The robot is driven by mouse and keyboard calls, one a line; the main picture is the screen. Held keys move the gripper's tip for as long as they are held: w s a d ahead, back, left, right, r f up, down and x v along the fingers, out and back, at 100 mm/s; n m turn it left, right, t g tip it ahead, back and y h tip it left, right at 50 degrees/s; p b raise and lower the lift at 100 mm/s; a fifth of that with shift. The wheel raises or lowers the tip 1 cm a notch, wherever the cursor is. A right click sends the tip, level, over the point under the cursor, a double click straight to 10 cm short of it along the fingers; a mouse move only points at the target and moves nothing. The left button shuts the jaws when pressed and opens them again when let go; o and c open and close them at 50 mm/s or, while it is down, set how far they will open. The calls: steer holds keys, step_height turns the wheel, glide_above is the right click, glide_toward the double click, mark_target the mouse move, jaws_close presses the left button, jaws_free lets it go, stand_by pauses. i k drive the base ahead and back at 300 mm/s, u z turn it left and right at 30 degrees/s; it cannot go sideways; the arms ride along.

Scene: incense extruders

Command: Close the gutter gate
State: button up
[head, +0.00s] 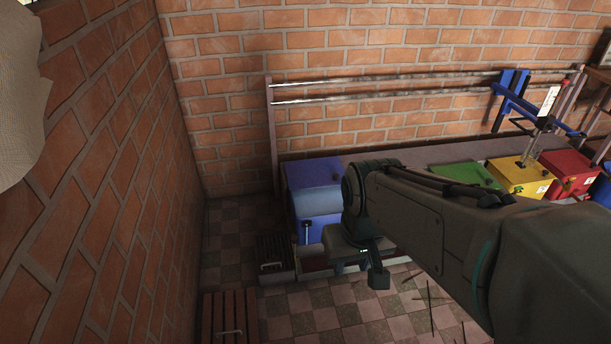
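Two slatted panels with handles are in view, and I cannot tell for certain which is the gutter gate. A dark slatted panel (273,247) with a pale handle stands tilted at the foot of the blue machine. A brown wooden slatted panel (213,315), also with a handle, is at the bottom edge, partly cut off. My gripper (359,274) is to the right of both panels, in front of the blue machine. Its fingers look apart with nothing seen between them. It touches neither panel. My arm hides part of the area behind it.
A blue machine (312,178) stands by the back wall. Green (457,178), yellow (519,178) and red (568,171) boxes line the bench at right. Thin sticks (431,306) lie on the checkered floor (315,308). A brick wall (105,170) bounds the left.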

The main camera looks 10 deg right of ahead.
mark_target(294, 238)
steer(key=k, duration=0.4)
steer(key=z, duration=0.55)
steer(key=i, duration=1.5)
steer(key=u, duration=0.6)
